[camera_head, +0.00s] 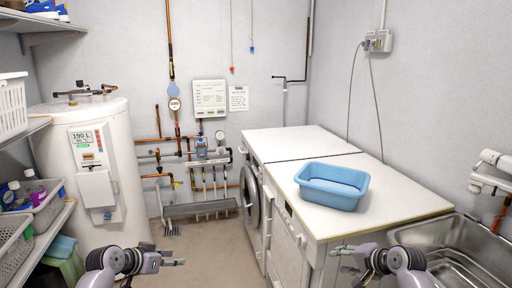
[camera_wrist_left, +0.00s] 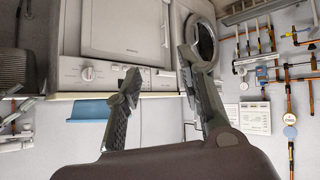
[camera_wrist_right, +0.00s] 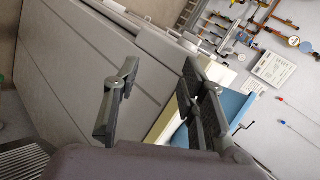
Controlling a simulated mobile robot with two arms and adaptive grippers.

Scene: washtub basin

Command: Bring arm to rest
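My left gripper (camera_head: 174,261) is at the lower left of the head view, over the floor and in front of the water heater. Its fingers stand apart and nothing is between them in the left wrist view (camera_wrist_left: 160,100). My right gripper (camera_head: 346,258) is at the lower right, in front of the cabinet and below the white worktop. In the right wrist view (camera_wrist_right: 155,105) its fingers are apart with nothing held. A blue basin (camera_head: 333,186) sits upright on the worktop (camera_head: 390,211), apart from both grippers; part of it shows behind a finger in the right wrist view (camera_wrist_right: 232,105).
A metal sink (camera_head: 465,250) stands right of the worktop. The white water heater (camera_head: 95,170) and shelves with baskets (camera_head: 45,212) line the left. A front-loading machine (camera_head: 250,197) has a round door facing the aisle. The floor (camera_head: 205,240) between is mostly clear.

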